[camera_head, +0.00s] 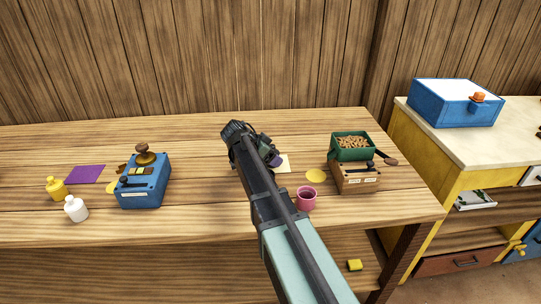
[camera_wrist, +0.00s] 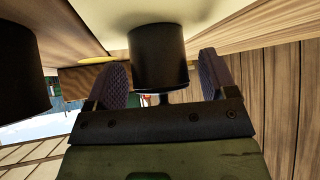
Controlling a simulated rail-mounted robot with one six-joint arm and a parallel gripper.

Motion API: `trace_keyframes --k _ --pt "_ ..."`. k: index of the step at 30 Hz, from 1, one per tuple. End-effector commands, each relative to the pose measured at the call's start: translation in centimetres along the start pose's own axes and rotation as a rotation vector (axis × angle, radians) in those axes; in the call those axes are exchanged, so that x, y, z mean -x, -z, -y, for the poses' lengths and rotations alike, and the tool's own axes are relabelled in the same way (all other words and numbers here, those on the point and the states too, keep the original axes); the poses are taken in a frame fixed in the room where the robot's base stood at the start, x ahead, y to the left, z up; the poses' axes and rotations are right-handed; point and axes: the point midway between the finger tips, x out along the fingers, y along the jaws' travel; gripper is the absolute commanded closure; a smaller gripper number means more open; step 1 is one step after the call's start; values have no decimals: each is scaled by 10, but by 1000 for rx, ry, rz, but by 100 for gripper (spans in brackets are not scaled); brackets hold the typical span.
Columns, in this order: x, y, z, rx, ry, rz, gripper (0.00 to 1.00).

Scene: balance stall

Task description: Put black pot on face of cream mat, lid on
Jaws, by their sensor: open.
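The cream mat (camera_head: 285,164) shows beside my arm near the middle of the table; my arm covers part of it. In the wrist view, which looks upside down, the cream mat (camera_wrist: 90,12) is at the top. The black pot (camera_wrist: 158,58) stands with its base against the mat. A small dark knob-like part (camera_wrist: 164,98) shows at the pot's upper end; the lid's seam cannot be made out. My gripper (camera_wrist: 164,82) is open, its two purple-padded fingers apart on either side of the pot in this view. The pot is hidden in the head view.
A large dark cylinder (camera_wrist: 18,80), not identifiable, is at the wrist view's left. A blue device (camera_head: 145,187) stands left.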

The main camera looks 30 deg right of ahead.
Motion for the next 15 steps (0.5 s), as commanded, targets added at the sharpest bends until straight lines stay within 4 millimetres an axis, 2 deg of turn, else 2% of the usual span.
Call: trace_keyframes --k 5,12,15 --pt "35 8 0 2 2 0 22" --pt "100 8 0 2 1 0 22" --pt "116 6 0 2 1 0 22"
